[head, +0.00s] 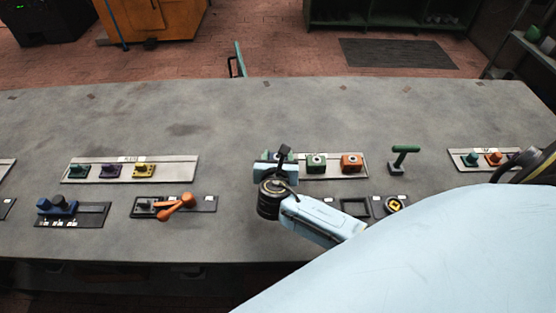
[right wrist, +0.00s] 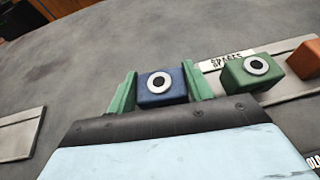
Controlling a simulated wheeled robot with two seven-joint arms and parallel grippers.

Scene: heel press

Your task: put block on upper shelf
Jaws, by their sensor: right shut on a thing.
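My right gripper (head: 276,156) is over the left end of a pale plate (head: 333,171) on the grey bench. In the right wrist view its two green fingers (right wrist: 161,90) are shut on a blue block (right wrist: 155,97) with a white ring and dark centre. The gripper mostly hides this block in the head view. I cannot tell whether the block touches the plate. A green block (head: 316,163) and an orange block (head: 351,163) sit to its right on the plate. My left gripper is not in view. No shelf marked as upper is seen clearly.
The bench (head: 330,110) is clear behind the plates. A plate with several coloured knobs (head: 112,172) is at left, an orange lever (head: 176,206) nearer. A green handle (head: 404,152) stands right of the blocks. A green shelf unit (head: 390,12) is at the back.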

